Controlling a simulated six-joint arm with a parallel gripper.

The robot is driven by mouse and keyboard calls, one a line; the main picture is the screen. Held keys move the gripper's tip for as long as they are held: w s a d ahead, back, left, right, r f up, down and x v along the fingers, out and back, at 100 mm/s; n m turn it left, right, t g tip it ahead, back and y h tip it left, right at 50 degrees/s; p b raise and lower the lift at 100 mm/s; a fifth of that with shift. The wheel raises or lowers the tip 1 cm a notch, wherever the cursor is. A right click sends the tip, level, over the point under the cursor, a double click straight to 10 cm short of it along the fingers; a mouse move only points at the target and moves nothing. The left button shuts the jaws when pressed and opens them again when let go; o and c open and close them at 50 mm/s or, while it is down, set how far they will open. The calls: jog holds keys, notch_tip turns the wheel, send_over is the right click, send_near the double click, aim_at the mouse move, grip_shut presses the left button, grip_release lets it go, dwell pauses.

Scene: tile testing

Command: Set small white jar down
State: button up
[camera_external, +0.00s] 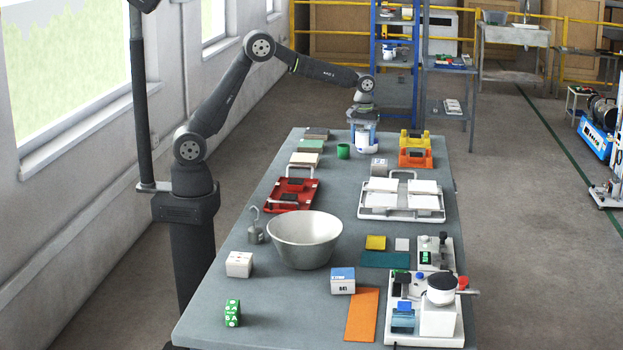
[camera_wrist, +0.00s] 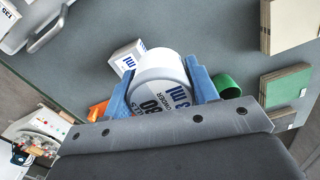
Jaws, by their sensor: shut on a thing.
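I cannot tell whether the jar's bottom touches the table.
A green cup (camera_external: 343,151) stands just left of the jar, and a small white box (camera_external: 379,168) stands in front. Orange and yellow holders (camera_external: 415,158) are to the right. Stacked tiles (camera_external: 305,159) lie at the left. A white tray of tiles (camera_external: 375,213) is nearer.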

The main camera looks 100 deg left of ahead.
jog(key=shift+d+r, duration=0.25)
jog(key=shift+d, duration=0.05)
